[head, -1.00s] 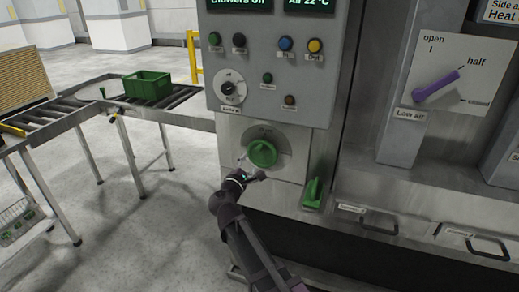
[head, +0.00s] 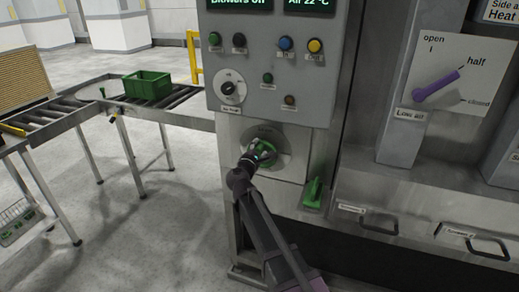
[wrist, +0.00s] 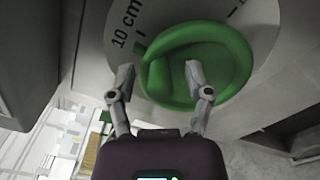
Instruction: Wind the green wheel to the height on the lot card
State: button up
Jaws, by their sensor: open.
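The green wheel (wrist: 225,62) is a round knob with a raised grip bar, set on a grey dial plate (wrist: 112,14) marked "10 cm". In the head view the wheel (head: 267,146) is on the machine's front below the control panel, partly hidden by my gripper (head: 257,152). In the wrist view my gripper (wrist: 160,75) is open. Its two fingers reach over the wheel's left and lower part, with part of the grip bar between them; I cannot tell whether they touch it. No lot card can be made out.
A control panel (head: 268,104) with buttons and a black knob is above the wheel. A green lever (head: 314,193) sits close to the right. A purple lever (head: 436,88) is further right. A roller conveyor (head: 95,102) with a green crate (head: 147,86) stands at left.

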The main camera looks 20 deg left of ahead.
aim_at(270, 150)
grip_shut()
jog(key=shift+d+m, duration=0.2)
jog(key=shift+m, duration=0.3)
jog(key=d+m, duration=0.1)
jog(key=m, duration=0.2)
jog(key=shift+d+f, duration=0.15)
jog(key=shift+d, duration=0.05)
jog(key=m, duration=0.2)
jog(key=d+f+m+b, duration=0.1)
jog(key=m, duration=0.2)
jog(key=shift+d, duration=0.2)
dwell(0.4)
